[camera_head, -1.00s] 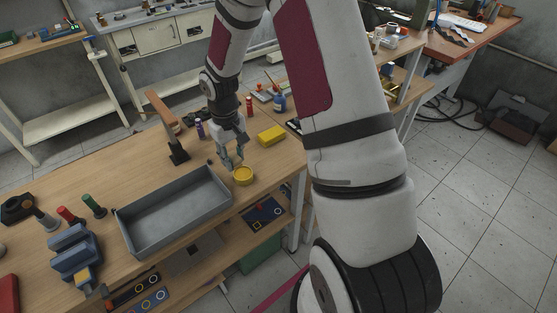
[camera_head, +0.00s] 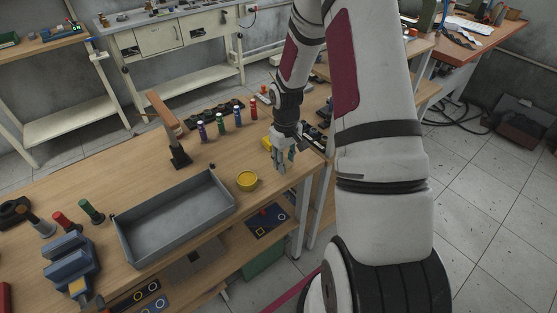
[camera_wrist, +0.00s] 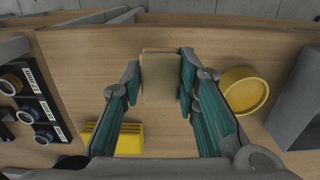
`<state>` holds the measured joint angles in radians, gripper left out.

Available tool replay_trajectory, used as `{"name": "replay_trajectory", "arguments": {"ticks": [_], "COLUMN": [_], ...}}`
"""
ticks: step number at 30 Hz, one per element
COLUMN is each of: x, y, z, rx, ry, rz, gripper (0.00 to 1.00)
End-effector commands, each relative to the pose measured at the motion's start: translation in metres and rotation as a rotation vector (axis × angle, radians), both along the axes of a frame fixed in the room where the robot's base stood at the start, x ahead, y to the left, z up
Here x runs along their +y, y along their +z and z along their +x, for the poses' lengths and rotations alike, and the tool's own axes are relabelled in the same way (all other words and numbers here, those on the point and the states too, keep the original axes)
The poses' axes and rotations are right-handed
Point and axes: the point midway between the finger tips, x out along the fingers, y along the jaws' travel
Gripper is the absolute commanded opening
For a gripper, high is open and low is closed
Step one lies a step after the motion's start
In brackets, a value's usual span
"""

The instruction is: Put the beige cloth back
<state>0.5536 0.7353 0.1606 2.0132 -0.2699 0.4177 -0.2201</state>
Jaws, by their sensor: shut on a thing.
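The beige cloth (camera_wrist: 160,78) shows in the wrist view as a small folded rectangle between my fingertips, close in colour to the wood behind it. My gripper (camera_wrist: 160,80) has its teal finger pads on both sides of it and is shut on it. In the head view my gripper (camera_head: 282,166) points down over the right end of the wooden workbench (camera_head: 215,165). I cannot make out the cloth in that view, and its height above the bench is hard to judge.
A yellow round dish (camera_head: 247,181) and a grey open tray (camera_head: 137,252) lie left of my gripper. A yellow block (camera_head: 266,144) is partly hidden behind it. Several coloured bottles (camera_head: 221,123) and a brown-armed stand (camera_head: 178,155) are farther back. Bare wood lies between.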

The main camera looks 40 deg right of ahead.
Motion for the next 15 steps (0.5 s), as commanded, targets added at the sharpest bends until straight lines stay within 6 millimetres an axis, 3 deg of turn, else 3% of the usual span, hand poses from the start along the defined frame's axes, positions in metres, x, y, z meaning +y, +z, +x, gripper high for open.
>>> {"name": "replay_trajectory", "arguments": {"ticks": [3, 6, 12, 15], "x": [-0.005, -0.007, -0.010, -0.009], "y": [-0.003, -0.004, -0.005, -0.022], "z": [0.023, 0.034, 0.050, 0.046], "rx": [-0.001, 0.001, 0.000, 0.005], "ry": [0.000, 0.000, 0.000, 0.002], "rz": [0.000, 0.000, 0.000, 0.002], "gripper": [0.06, 0.06, 0.06, 0.06]}}
